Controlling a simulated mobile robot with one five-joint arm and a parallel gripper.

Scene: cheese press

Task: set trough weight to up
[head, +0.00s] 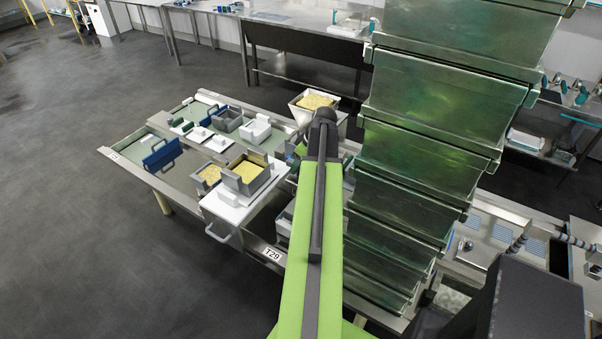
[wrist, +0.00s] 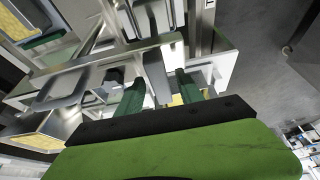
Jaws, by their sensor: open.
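I cannot tell for certain which part is the trough weight. The trough table (head: 178,181) is a long steel frame marked T29, with white and grey blocks and moulds on it. My arm crosses its right end in the head view and hides my gripper there. In the wrist view my gripper (wrist: 159,89) is open, with two green fingers apart. A pale grey upright bar (wrist: 157,72) shows between and beyond the fingers; whether they touch it is unclear. A dark grey block (wrist: 114,76) sits left of the fingers.
Another curd tray (head: 314,102) is behind my arm. Tall green, glossy stacked panels (head: 440,95) rise close on the right. Open dark floor (head: 80,200) lies left.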

